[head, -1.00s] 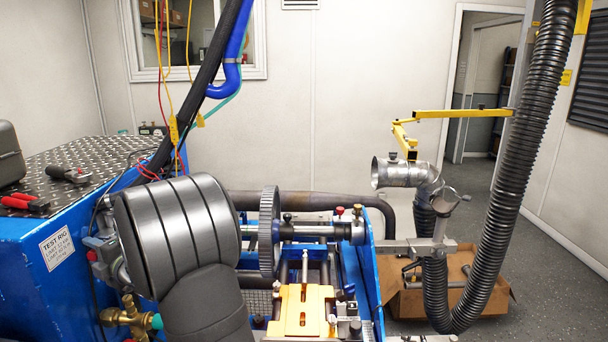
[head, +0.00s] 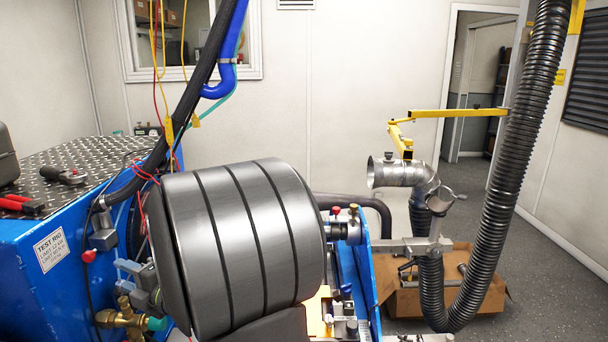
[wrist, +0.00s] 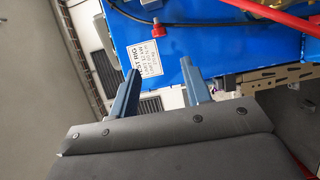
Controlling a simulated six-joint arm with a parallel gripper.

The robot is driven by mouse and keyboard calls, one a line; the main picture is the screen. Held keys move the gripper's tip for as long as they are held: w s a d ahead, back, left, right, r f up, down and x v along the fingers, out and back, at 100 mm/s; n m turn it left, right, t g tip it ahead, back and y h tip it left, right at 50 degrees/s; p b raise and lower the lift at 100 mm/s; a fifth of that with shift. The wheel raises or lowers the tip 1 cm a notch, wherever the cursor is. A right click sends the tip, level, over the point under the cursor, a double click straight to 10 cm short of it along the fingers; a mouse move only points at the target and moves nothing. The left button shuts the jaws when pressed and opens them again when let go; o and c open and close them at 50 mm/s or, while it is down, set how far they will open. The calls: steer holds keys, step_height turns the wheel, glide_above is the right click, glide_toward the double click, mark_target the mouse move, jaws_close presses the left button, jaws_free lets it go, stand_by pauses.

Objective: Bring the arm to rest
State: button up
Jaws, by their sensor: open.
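A flexible black exhaust hose (head: 500,200) and a metal exhaust pipe (head: 400,173) stand at the right. A yellow bracket arm (head: 450,113) is above them. A cardboard box (head: 405,300) sits on the floor. A black hose (head: 190,110) crosses the upper left. Floor at far right is clear.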

mark_target(96, 251)
steer(key=x, duration=1.5)
steer(key=w, duration=0.3)
steer(key=shift+d, duration=0.1)
steer(key=v, duration=1.8)
steer(key=s+a+r+g, duration=0.1)
steer(key=s+a+r, duration=0.2)
steer(key=a, duration=0.2)
steer(key=s+a+r+n, duration=0.1)
steer(key=s+a+r, duration=0.2)
steer(key=a, duration=0.3)
steer(key=s+a+r+g, duration=0.1)
steer(key=s+a+r, duration=0.2)
steer(key=s+a, duration=0.15)
steer(key=s+a+f+h, duration=0.1)
steer(key=a+f+h, duration=0.1)
steer(key=f, duration=0.2)
steer(key=s+a+f+n+h, duration=0.1)
steer(key=a+f+h, duration=0.1)
steer(key=f, duration=0.3)
steer(key=shift+s+a+f+h, duration=0.2)
steer(key=shift+s+a+h, duration=0.15)
steer(key=shift+a, duration=0.2)
